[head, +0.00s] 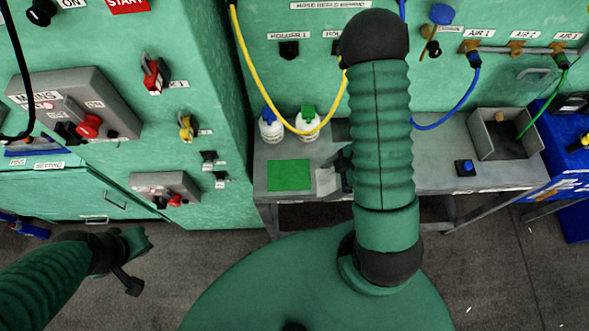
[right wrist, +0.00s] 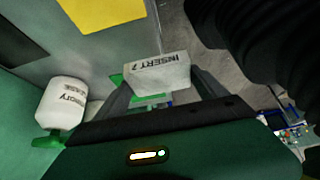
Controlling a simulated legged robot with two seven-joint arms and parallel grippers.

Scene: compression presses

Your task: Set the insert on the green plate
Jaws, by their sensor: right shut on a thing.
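The green plate (head: 289,175) lies flat on the grey bench, with its surface bare. A pale insert (head: 327,181) shows just right of the plate in the head view, partly behind my right arm. In the right wrist view the insert (right wrist: 158,75) is a white block with printed lettering, between the two fingers. My right gripper (head: 344,170) is shut on it, mostly hidden by my arm in the head view. I cannot tell whether the insert touches the bench. My left gripper (head: 134,262) is away at the lower left, with its jaws unclear and no object visible in them.
White bottles with a blue cap (head: 270,125) and a green cap (head: 307,122) stand behind the plate. A yellow plate (right wrist: 103,12) shows in the wrist view. A grey bin (head: 505,133) and a small blue-topped item (head: 465,167) are at the bench's right. A yellow hose hangs behind.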

